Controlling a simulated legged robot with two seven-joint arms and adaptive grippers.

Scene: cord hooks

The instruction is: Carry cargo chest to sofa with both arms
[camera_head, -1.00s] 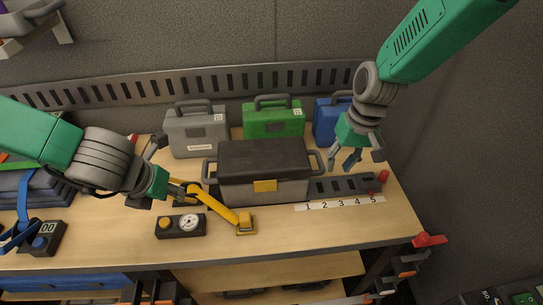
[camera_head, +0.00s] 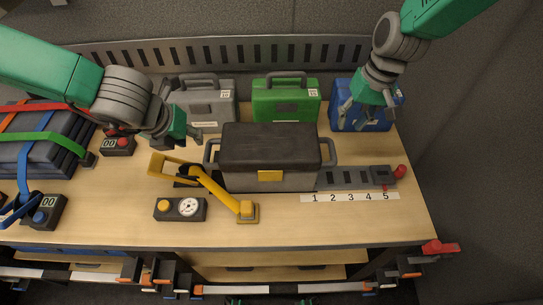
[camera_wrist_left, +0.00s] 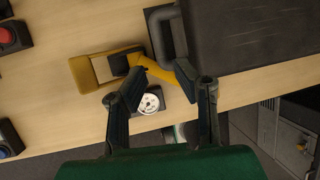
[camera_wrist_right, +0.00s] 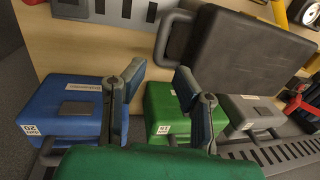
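The cargo chest (camera_head: 269,157) has a black lid, a grey body, a yellow latch and a grey handle at each end. It stands upright on the wooden workbench. My left gripper (camera_head: 190,140) is open and empty, above and left of the chest's left handle (camera_head: 211,153); that handle also shows in the left wrist view (camera_wrist_left: 165,35). My right gripper (camera_head: 358,108) is open and empty, up and right of the right handle (camera_head: 329,152), in front of the blue case; the handle shows in the right wrist view (camera_wrist_right: 172,37). No sofa is in view.
Grey (camera_head: 207,103), green (camera_head: 286,100) and blue (camera_head: 368,110) cases stand behind the chest. A yellow lever arm (camera_head: 215,188) and a gauge box (camera_head: 181,209) are at front left. Strapped dark pads (camera_head: 40,150) lie far left. A numbered strip (camera_head: 350,197) is at front right.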

